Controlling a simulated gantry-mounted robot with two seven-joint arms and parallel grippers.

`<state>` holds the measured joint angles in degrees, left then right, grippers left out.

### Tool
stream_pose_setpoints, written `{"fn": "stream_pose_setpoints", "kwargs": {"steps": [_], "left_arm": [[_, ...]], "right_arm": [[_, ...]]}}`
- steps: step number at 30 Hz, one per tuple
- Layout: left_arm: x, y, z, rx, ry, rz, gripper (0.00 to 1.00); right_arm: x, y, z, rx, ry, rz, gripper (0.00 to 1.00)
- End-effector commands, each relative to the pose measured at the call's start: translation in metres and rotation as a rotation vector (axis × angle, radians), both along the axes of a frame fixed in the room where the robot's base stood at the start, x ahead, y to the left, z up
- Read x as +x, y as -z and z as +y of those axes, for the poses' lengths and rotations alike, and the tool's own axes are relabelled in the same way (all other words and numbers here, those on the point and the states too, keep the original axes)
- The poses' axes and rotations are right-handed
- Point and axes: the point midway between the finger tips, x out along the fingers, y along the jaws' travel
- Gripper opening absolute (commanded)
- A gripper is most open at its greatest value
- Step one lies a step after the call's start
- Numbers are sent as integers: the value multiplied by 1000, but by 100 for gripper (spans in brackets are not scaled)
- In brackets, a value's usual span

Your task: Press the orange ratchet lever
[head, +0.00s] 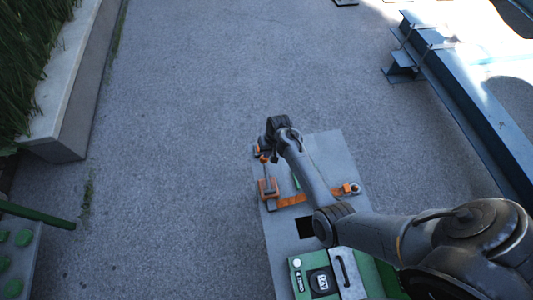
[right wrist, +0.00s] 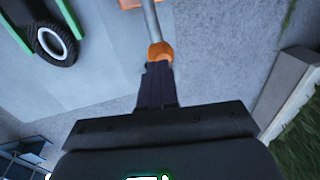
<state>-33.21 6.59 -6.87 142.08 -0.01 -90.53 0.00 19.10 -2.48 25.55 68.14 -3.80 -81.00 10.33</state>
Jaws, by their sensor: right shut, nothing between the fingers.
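The orange ratchet lever (head: 265,171) stands on the grey plate, a grey rod rising from an orange base (head: 268,188) to an orange knob. In the right wrist view the orange knob (right wrist: 160,51) and grey rod (right wrist: 150,20) show just beyond my fingertips. My right gripper (head: 263,151) is at the knob end of the lever. It also shows in the right wrist view (right wrist: 158,66), with its dark fingers shut and nothing between them. The fingertips overlap the knob's lower edge there; I cannot tell whether they touch it. My left gripper is out of view.
The grey plate (head: 330,150) also carries an orange strap (head: 293,200), an orange fitting (head: 350,188) and a green box (head: 312,275). A black wheel (right wrist: 57,45) shows in the wrist view. A steel beam (head: 460,95) lies at right, a planter (head: 75,110) at left.

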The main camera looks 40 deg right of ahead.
Motion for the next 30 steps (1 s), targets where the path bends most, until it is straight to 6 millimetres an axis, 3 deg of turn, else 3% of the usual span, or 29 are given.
{"fn": "stream_pose_setpoints", "kwargs": {"steps": [6, 24, 30], "left_arm": [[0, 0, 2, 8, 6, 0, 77], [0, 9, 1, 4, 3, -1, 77], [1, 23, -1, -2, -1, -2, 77]], "right_arm": [[3, 14, 2, 0, 0, -1, 0], [8, 25, 0, 17, 0, 29, 0], [7, 40, -21, 70, 29, 119, 0]]}}
